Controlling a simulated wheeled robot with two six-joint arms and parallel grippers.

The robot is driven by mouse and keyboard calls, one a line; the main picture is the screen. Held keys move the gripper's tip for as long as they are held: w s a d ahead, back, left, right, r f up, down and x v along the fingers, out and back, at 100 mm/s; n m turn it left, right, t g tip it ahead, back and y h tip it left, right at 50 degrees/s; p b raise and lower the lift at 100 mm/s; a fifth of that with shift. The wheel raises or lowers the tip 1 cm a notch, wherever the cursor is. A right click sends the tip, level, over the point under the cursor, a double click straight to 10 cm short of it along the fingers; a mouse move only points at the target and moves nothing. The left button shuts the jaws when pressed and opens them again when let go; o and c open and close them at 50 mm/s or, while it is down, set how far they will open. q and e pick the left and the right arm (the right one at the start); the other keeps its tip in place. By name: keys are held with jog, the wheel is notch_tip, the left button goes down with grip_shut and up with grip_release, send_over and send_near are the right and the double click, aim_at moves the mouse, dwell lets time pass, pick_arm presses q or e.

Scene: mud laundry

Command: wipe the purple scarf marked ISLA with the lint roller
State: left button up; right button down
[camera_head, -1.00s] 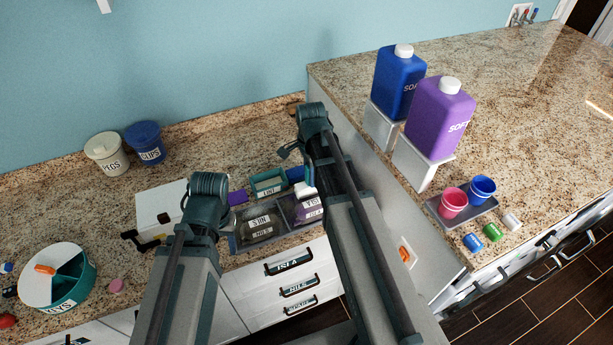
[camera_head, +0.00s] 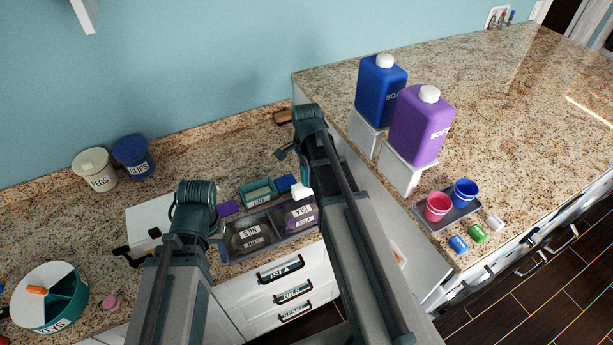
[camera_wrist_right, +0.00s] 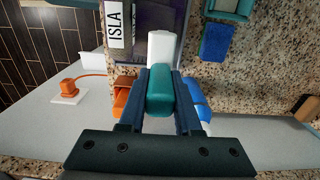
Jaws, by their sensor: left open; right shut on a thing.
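The purple scarf (camera_head: 291,223) lies in the right compartment of a dark tray (camera_head: 268,249); its ISLA label shows upside down. Part of the scarf also shows in the right wrist view (camera_wrist_right: 153,16), beside the white ISLA label (camera_wrist_right: 115,24). My right gripper (camera_wrist_right: 160,75) is shut on the teal handle of the lint roller (camera_wrist_right: 160,95). The white roller head (camera_head: 301,191) is at the tray's back right edge; I cannot tell whether it touches anything. My left gripper (camera_head: 203,222) is open left of the tray, its fingertips mostly hidden.
A teal LINT box (camera_head: 259,193) and a blue item (camera_head: 286,182) stand behind the tray. A white box (camera_head: 143,219) is to the left. A higher counter carries blue (camera_head: 380,90) and purple (camera_head: 420,125) bottles on the right. Drawers are below the tray.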

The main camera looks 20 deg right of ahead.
jog(key=shift+r+p, duration=1.55)
jog(key=shift+r, duration=0.4)
notch_tip(320, 180, up, 3)
jog(key=p, duration=0.3)
jog(key=shift+r, duration=0.1)
